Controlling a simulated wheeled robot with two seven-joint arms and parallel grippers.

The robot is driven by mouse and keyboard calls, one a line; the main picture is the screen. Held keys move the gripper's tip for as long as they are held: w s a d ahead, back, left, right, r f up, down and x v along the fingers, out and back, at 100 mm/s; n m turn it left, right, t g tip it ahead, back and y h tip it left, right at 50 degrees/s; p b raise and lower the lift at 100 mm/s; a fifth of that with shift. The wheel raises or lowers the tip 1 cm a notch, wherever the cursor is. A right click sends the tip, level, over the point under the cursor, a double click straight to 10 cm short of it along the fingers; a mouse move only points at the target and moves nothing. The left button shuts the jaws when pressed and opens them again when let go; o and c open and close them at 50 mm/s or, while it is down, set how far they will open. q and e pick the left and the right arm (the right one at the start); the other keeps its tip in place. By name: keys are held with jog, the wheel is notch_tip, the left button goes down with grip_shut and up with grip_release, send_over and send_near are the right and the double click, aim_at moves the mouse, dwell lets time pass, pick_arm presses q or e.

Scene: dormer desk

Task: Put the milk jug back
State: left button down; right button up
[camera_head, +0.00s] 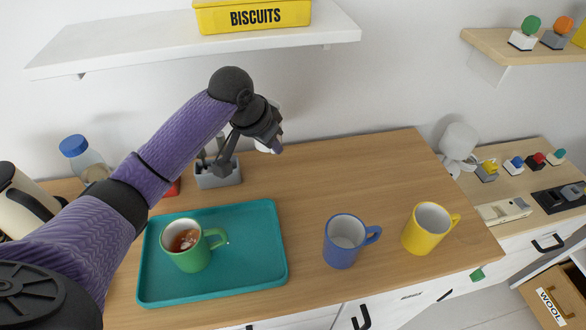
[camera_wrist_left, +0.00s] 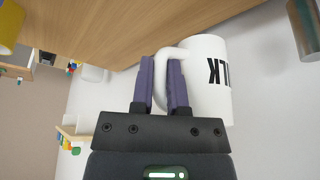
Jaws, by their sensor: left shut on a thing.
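The white milk jug (camera_wrist_left: 208,80), with black lettering partly reading "LK", shows in the left wrist view. My left gripper (camera_wrist_left: 164,75) is shut on its handle. In the head view my left gripper (camera_head: 270,143) is at the back of the desk near the wall, and the jug is mostly hidden behind it. In the wrist view the jug's end is close to the wooden desk top (camera_wrist_left: 120,30); I cannot tell whether it touches. My right gripper is in neither view.
A teal tray (camera_head: 255,285) holds a green mug (camera_head: 190,258) with a brown drink. A blue mug (camera_head: 341,250) and a yellow mug (camera_head: 424,238) stand to the right. A grey holder (camera_head: 218,176) and a blue-lidded jar (camera_head: 84,160) are behind. A white shelf (camera_head: 130,50) overhangs.

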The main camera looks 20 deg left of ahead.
pick_arm(q)
notch_tip(320, 180, down, 10)
jog(key=b, duration=0.3)
jog(key=shift+w+f, duration=0.15)
jog(key=c, duration=0.6)
grip_release()
jog(key=p+v, duration=0.4)
jog(key=v, duration=0.8)
jog(key=shift+a, duration=0.1)
